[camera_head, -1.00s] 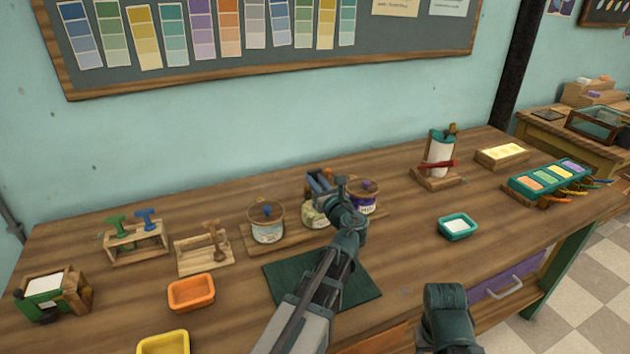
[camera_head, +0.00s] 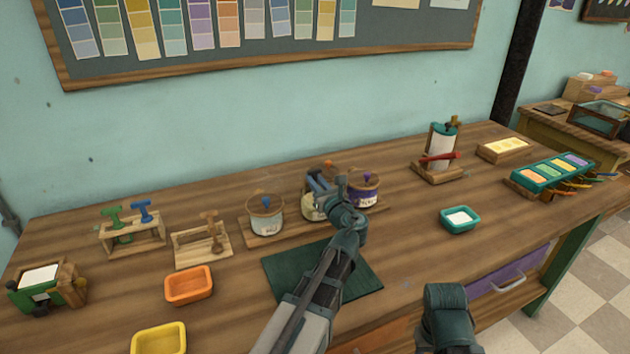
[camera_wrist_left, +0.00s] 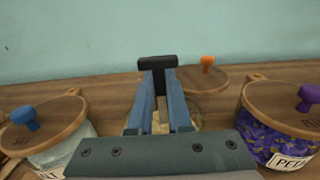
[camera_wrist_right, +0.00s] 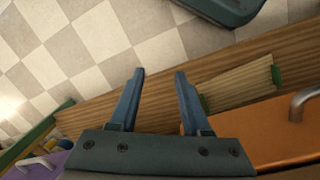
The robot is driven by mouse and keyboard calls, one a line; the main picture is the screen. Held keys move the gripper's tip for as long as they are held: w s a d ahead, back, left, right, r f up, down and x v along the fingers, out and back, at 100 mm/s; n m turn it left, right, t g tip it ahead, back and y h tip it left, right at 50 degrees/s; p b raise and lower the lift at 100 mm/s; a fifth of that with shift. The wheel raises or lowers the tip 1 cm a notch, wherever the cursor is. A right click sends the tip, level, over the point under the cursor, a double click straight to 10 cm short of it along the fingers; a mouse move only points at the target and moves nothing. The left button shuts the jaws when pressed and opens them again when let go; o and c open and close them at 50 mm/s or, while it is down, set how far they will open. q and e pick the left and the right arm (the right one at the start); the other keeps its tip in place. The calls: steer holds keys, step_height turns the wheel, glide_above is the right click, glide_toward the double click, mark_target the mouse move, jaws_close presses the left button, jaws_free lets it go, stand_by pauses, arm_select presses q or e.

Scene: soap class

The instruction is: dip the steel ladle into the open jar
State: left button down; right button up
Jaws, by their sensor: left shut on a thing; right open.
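My left gripper (camera_head: 317,183) is over the open jar (camera_head: 312,208), the middle one of three jars. In the left wrist view it is shut on a black T-shaped handle (camera_wrist_left: 157,62), which I take to be the steel ladle's. The ladle's bowl is hidden, so I cannot tell how deep it sits. The open jar's rim (camera_wrist_left: 190,105) shows partly behind the fingers. A wooden lid with an orange knob (camera_wrist_left: 208,72) lies behind that jar. My right gripper (camera_wrist_right: 160,75) is open and empty, off the table's front edge.
Lidded jars stand close on both sides: a blue-knobbed one (camera_head: 266,216) and a purple-knobbed one (camera_head: 364,190). A green mat (camera_head: 350,280) lies in front. Tool racks (camera_head: 134,236) and an orange tray (camera_head: 189,285) are left; a teal tray (camera_head: 459,220) is right.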

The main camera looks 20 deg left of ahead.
stand_by(0.6)
arm_select(q)
step_height(320, 180, up, 9)
steer(key=p, duration=0.8)
steer(key=shift+f+p, duration=0.1)
steer(key=shift+p, duration=0.3)
